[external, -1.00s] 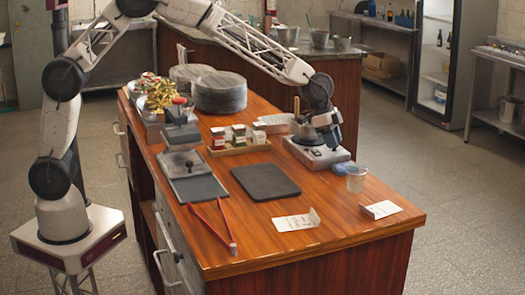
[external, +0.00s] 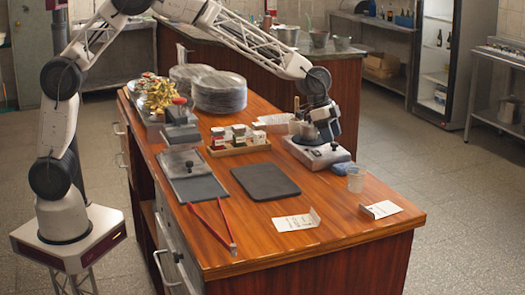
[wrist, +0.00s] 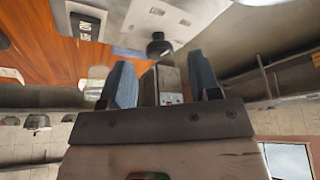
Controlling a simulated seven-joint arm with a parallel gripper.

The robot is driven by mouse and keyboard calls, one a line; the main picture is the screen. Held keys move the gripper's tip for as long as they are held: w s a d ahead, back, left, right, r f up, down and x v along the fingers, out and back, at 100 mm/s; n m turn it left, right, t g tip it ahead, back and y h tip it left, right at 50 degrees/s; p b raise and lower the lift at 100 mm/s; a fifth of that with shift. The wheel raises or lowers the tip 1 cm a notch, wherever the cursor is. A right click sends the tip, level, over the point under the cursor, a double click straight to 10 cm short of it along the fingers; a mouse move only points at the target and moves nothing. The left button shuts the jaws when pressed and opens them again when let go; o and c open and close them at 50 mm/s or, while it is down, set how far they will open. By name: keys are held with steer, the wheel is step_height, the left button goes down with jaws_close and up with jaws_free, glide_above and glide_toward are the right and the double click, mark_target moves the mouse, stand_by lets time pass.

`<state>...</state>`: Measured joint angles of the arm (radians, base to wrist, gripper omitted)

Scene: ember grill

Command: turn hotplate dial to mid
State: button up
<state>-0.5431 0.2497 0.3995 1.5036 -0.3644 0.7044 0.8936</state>
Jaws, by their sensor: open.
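The hotplate (external: 316,154) is a pale grey box at the right side of the wooden counter. In the wrist view its pale front (wrist: 128,13) fills the upper part, with a black round dial (wrist: 159,46) standing out from it. The dial's setting cannot be read. My gripper (external: 330,131) is above the hotplate's front part in the external view and hides some of it. In the wrist view my gripper (wrist: 162,76) has its two blue fingers apart, with the dial just beyond the gap and no clear contact.
Folded cards (external: 381,209) stand near the front edge. Bare counter lies between them.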

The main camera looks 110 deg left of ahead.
steer(key=shift+v, duration=2.8)
steer(key=w+a+n+g+h, duration=0.3)
steer(key=w+n+g, duration=0.2)
steer(key=n, duration=0.8)
steer(key=shift+n+g+h, duration=0.3)
steer(key=shift+g, duration=0.5)
steer(key=shift+w, duration=0.15)
steer(key=shift+d+f, duration=0.1)
steer(key=shift+d, duration=0.05)
steer(key=shift+x, duration=3.8)
steer(key=shift+c, duration=0.2)
